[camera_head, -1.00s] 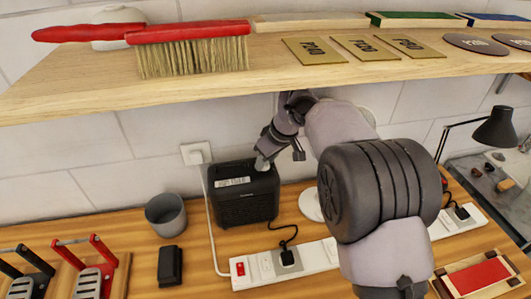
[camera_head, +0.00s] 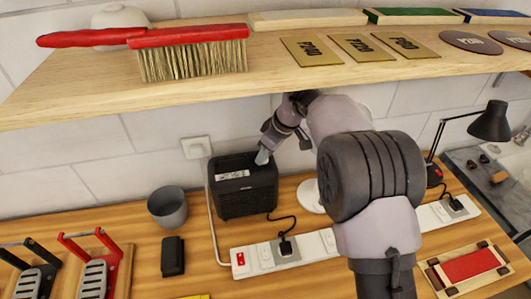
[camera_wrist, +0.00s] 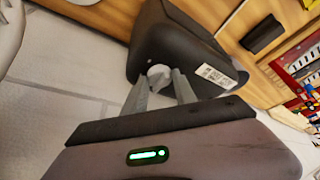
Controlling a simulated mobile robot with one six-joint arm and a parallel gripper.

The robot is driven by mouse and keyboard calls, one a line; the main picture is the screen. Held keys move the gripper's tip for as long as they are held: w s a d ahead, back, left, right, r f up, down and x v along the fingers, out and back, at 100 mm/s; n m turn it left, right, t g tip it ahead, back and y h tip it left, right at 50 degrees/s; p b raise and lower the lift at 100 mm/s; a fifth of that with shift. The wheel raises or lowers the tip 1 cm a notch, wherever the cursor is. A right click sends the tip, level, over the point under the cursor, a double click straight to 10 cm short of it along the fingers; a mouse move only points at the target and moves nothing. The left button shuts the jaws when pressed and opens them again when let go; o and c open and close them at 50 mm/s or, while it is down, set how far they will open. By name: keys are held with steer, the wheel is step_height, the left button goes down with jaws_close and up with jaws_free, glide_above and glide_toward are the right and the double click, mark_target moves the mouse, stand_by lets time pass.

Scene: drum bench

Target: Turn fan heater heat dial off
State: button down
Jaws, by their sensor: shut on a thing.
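The black fan heater (camera_head: 245,190) stands upright on the wooden bench against the tiled wall, with a pale label on its top. In the wrist view the heater (camera_wrist: 175,35) fills the upper middle. Its heat dial (camera_wrist: 159,73) is a light grey knob on the top face. My gripper (camera_wrist: 160,85) has its two grey fingers on either side of the dial and is shut on it. In the head view my gripper (camera_head: 262,157) reaches the heater's top right corner from behind. The dial's pointer and markings cannot be read.
A white power strip (camera_head: 275,252) with plugs lies in front of the heater. A grey cup (camera_head: 168,206) and a black box (camera_head: 172,256) stand to its left. The wooden shelf (camera_head: 80,85) with a red brush (camera_head: 190,38) hangs above.

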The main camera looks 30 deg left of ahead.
steer(key=c, duration=1)
jaws_free()
